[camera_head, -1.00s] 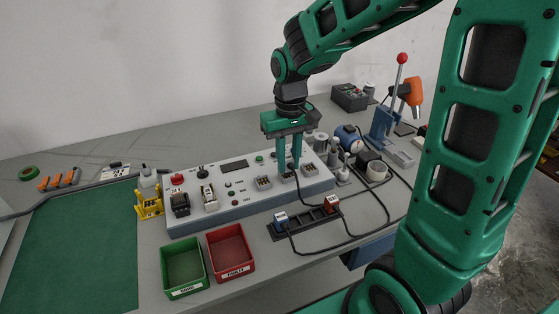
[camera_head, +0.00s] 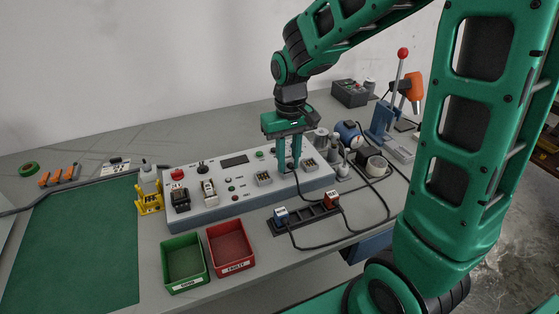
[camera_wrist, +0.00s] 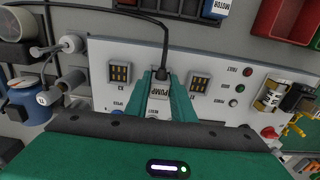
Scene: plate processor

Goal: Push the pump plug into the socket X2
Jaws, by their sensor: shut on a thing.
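The pump plug (camera_wrist: 158,90) is a pale block marked PUMP, with a black cable leaving it. My gripper (camera_wrist: 160,80) is shut on it, one green finger on each side. In the head view my gripper (camera_head: 289,167) points down at the front panel (camera_head: 225,205), between two sockets. These visible sockets, left (camera_wrist: 119,73) and right (camera_wrist: 199,83) in the wrist view, have dark faces with brass contacts. The middle position, where X2 would be, is hidden by the plug and fingers. I cannot tell whether the plug is seated or just above.
A black rack (camera_head: 306,218) in front of the panel holds a blue plug (camera_head: 281,215) and a red plug (camera_head: 332,199), with cables looping right. Green (camera_head: 184,287) and red (camera_head: 235,269) bins stand front left. Pumps and a lever press (camera_head: 385,125) crowd the right.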

